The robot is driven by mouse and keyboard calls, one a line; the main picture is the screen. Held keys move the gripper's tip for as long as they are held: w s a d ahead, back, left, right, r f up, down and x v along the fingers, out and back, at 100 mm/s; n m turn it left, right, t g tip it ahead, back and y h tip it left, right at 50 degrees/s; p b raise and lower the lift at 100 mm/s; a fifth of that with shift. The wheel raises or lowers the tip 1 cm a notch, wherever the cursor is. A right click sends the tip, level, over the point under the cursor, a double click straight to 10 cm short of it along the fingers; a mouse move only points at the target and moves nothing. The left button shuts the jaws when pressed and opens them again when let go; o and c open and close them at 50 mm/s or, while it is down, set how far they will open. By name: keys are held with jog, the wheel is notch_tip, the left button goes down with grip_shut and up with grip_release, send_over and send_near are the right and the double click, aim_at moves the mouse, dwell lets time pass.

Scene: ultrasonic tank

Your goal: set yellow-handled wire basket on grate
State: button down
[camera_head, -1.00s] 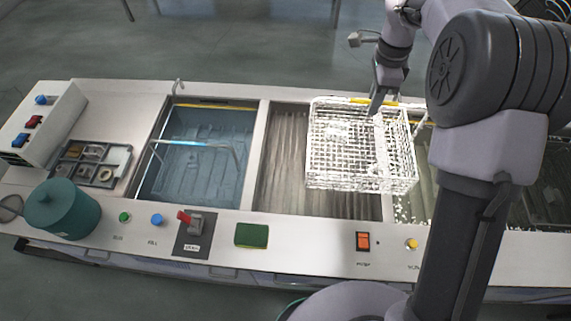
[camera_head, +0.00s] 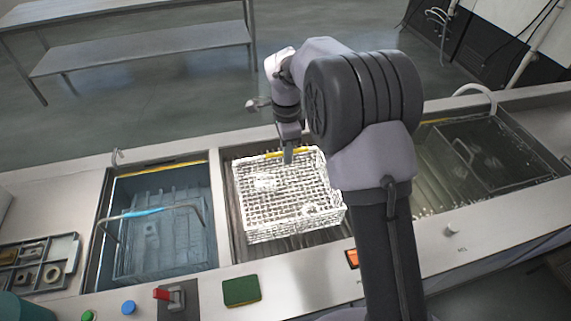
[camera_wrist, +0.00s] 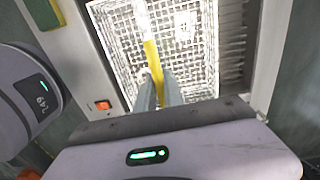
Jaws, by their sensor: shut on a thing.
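The yellow-handled wire basket (camera_head: 275,200) is a white mesh box with a yellow bar handle (camera_head: 287,153). My gripper (camera_head: 288,156) is shut on the handle at the basket's far side in the head view. In the wrist view, the fingers (camera_wrist: 158,92) close on the yellow handle (camera_wrist: 153,62), with the basket mesh (camera_wrist: 190,38) beneath. The basket is over the middle bay with the ribbed grate (camera_head: 232,222). The basket hides most of the grate, and I cannot tell whether it touches it.
Left is a blue-lit tank (camera_head: 165,262) holding another basket with a blue handle (camera_head: 148,212). Right, beyond my arm, is another tank with a wire basket (camera_head: 490,150). A green pad (camera_head: 241,291), a red lever (camera_head: 161,293) and buttons line the front edge. A parts tray (camera_head: 36,265) sits far left.

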jog(key=shift+w+f, duration=0.1)
jog(key=shift+f, duration=1.3)
jog(key=shift+b, duration=0.3)
jog(key=c, duration=1.5)
grip_release()
jog(key=shift+f, duration=0.1)
jog(key=shift+o, duration=0.2)
